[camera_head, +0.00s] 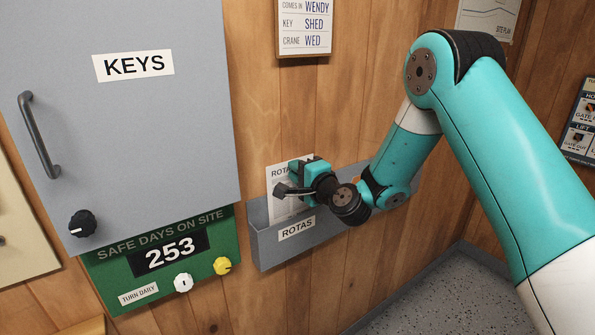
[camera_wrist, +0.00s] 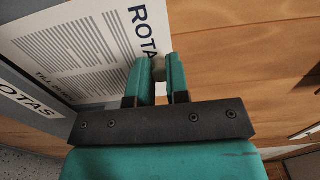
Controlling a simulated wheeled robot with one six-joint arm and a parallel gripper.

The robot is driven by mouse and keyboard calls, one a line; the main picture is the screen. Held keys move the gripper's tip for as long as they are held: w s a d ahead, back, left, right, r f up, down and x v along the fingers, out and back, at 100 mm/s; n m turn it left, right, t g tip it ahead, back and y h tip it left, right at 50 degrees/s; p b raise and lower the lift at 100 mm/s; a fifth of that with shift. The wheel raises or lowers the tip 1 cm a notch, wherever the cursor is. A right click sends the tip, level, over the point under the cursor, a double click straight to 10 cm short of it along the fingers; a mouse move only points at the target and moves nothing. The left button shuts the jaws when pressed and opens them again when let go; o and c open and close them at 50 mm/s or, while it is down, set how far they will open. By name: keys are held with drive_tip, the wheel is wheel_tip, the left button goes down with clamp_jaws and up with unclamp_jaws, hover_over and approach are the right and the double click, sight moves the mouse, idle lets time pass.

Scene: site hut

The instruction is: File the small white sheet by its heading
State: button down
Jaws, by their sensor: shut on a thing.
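The small white sheet (camera_head: 280,200) carries a heading that begins "ROTA". It stands upright at the pocket of the grey wall rack labelled ROTAS (camera_head: 268,255), its lower part hidden behind the front wall. In the wrist view the sheet (camera_wrist: 70,55) shows grey lines of text and the heading "ROTA", its end hidden by my fingers. My gripper (camera_head: 287,188) is at the sheet's upper right edge, shut on it. The fingers also show in the wrist view (camera_wrist: 158,75).
The grey rack continues right behind my arm, where other labels are hidden. A grey KEYS cabinet (camera_head: 120,120) with a handle stands left of the rack. Below it is a green SAFE DAYS ON SITE board (camera_head: 125,275) with knobs. A small notice board (camera_head: 304,28) hangs above.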

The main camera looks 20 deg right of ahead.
drive_tip(key=shift+f, duration=0.3)
drive_tip(key=shift+f+b, duration=1.5)
drive_tip(key=shift+b, duration=0.1)
wheel_tip(320, 180, down, 3)
drive_tip(key=b, duration=0.3)
drive_tip(key=shift+f, duration=0.1)
drive_tip(key=c, duration=1)
unclamp_jaws()
